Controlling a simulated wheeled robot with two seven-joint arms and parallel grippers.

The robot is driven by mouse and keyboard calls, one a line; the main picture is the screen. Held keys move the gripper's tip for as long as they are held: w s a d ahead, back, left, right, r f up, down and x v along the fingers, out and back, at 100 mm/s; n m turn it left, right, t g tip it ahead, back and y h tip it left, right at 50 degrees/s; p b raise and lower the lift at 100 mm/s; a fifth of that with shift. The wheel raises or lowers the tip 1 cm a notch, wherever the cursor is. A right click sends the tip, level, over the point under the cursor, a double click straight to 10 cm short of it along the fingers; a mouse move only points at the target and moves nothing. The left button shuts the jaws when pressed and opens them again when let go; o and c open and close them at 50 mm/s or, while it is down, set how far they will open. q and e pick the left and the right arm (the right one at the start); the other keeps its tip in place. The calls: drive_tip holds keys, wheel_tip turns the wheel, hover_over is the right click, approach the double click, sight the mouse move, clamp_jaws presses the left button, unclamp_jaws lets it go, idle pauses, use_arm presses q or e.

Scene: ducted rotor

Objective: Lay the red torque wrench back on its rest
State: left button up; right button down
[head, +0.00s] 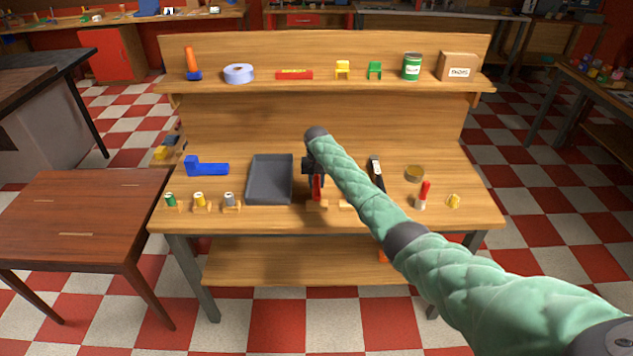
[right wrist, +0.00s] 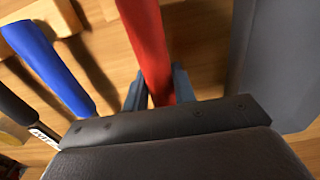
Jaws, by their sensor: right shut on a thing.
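The red torque wrench (head: 317,187) is mostly hidden in the head view, where only a short red part shows below my right gripper (head: 313,167). In the right wrist view its red handle (right wrist: 148,45) runs between the two fingers of my right gripper (right wrist: 158,88), which is shut on it. A small wooden rest (head: 317,205) is at the near end of the red handle, by the bench's front edge. I cannot tell whether the handle touches it. The wrench's far end is hidden by my arm and gripper. My left gripper is not in view.
A grey tray (head: 270,200) lies just left of the wrench. Right of it are a blue-handled tool (right wrist: 48,62) and a black-handled tool (right wrist: 28,118), near another wooden rest (head: 346,206). A red-handled tool (head: 424,192) stands farther right. A shelf (head: 325,86) spans the back.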

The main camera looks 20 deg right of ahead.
drive_tip(key=shift+f, duration=0.35)
idle(0.3)
drive_tip(key=c, duration=1.1)
unclamp_jaws()
drive_tip(key=shift+o, duration=0.2)
